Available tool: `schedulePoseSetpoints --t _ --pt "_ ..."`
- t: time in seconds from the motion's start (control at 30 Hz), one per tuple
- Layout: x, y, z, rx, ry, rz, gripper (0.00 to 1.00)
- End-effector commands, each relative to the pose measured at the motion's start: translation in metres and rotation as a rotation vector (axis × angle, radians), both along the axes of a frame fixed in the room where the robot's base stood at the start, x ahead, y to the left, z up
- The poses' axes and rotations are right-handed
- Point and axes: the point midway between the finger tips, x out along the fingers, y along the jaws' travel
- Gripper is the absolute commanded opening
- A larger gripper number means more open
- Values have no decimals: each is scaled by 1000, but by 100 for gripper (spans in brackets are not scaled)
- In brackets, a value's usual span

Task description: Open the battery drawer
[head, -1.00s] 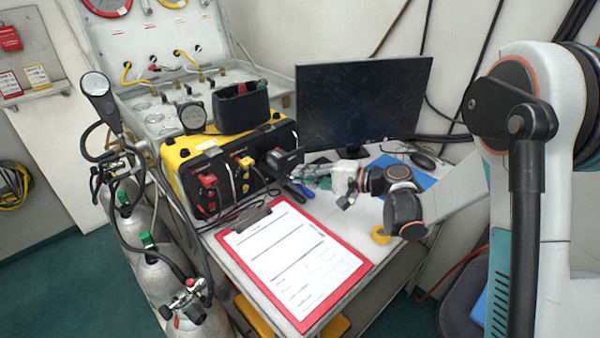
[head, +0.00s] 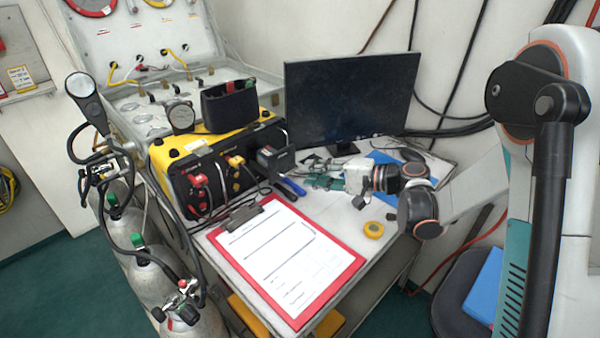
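The yellow and black case (head: 165,152) stands on the table at left of the monitor. A dark block (head: 275,160) juts out at the right end of its black front. It looks like the battery drawer, but I cannot tell for sure or tell how far out it sits. My gripper (head: 322,181) is low over the table, to the right of this block, pointing left with a gap between them. Its fingers are small and blend with the tabletop items, so its opening is unclear.
A red clipboard (head: 226,257) with paper lies in front of the case. A blue-handled tool (head: 292,187) lies between block and gripper. The monitor (head: 350,100) stands behind; a yellow roll (head: 374,230) lies at right. Gas cylinders (head: 160,285) stand left.

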Motion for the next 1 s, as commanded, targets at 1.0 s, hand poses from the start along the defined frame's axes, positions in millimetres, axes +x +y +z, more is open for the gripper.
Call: schedulePoseSetpoints --t 1.0 --pt "-22 -57 15 -22 0 -3 26"
